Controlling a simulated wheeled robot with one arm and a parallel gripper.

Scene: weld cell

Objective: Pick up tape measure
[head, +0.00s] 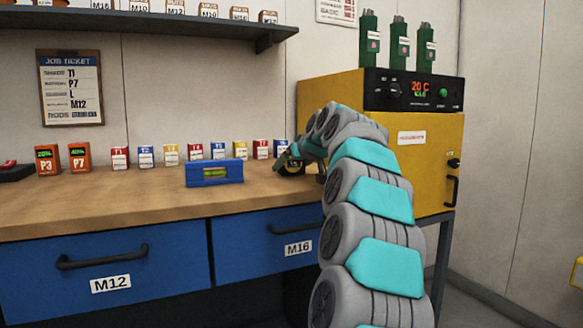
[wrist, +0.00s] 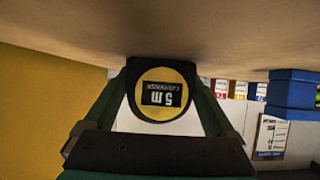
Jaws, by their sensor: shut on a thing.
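The tape measure (wrist: 161,98) is dark with a round yellow face and a black label reading "5 m", upside down in the wrist view. My gripper (wrist: 161,72) is shut on it, with one dark green finger on each side. In the head view the tape measure (head: 291,170) is a small dark and yellow shape at the bench's right end, by the oven. My gripper (head: 298,158) reaches it there from the right and partly hides it. I cannot tell whether it touches the bench top.
Several small labelled boxes (head: 171,155) stand along the wall behind. The yellow oven (head: 440,150) stands close on the right. The front left bench top is clear.

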